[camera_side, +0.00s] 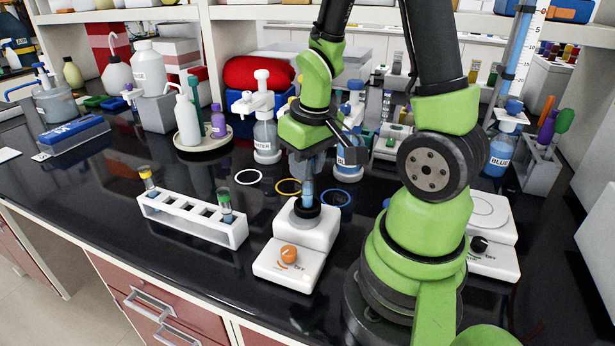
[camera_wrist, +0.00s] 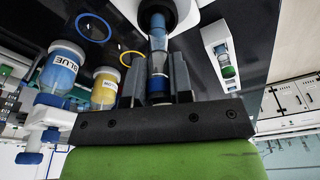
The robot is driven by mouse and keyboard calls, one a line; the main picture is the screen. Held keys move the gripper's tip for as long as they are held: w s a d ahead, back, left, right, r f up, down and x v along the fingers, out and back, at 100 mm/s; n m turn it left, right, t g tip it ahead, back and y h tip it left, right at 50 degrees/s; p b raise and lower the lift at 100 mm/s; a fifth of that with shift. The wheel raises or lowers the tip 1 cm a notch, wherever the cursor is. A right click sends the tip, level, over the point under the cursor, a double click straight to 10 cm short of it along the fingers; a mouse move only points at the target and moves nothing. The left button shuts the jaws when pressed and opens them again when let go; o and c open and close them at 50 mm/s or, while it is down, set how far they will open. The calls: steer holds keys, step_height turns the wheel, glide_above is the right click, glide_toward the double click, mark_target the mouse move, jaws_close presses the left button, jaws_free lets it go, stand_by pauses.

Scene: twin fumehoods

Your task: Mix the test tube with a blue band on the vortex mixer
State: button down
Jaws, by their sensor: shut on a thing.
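My gripper (camera_side: 308,168) is shut on the test tube with a blue band (camera_side: 307,190) and holds it about upright above the vortex mixer (camera_side: 300,240). The wrist view shows the tube (camera_wrist: 158,60) between the two fingers (camera_wrist: 158,82), with blue near the fingers. Its far end meets the dark round cup (camera_wrist: 155,10) of the mixer; how deep it sits in the cup I cannot tell. The mixer is white with an orange knob (camera_side: 289,254) on its front.
A white rack (camera_side: 190,218) left of the mixer holds a yellow-topped tube (camera_side: 148,180) and a green-topped tube (camera_side: 225,205). Coloured rings (camera_side: 248,177) lie behind the mixer, with bottles (camera_side: 265,140) beyond. A white device with a black knob (camera_side: 490,255) stands right. Bench front left is clear.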

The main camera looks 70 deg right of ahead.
steer(key=shift+r, duration=3.55)
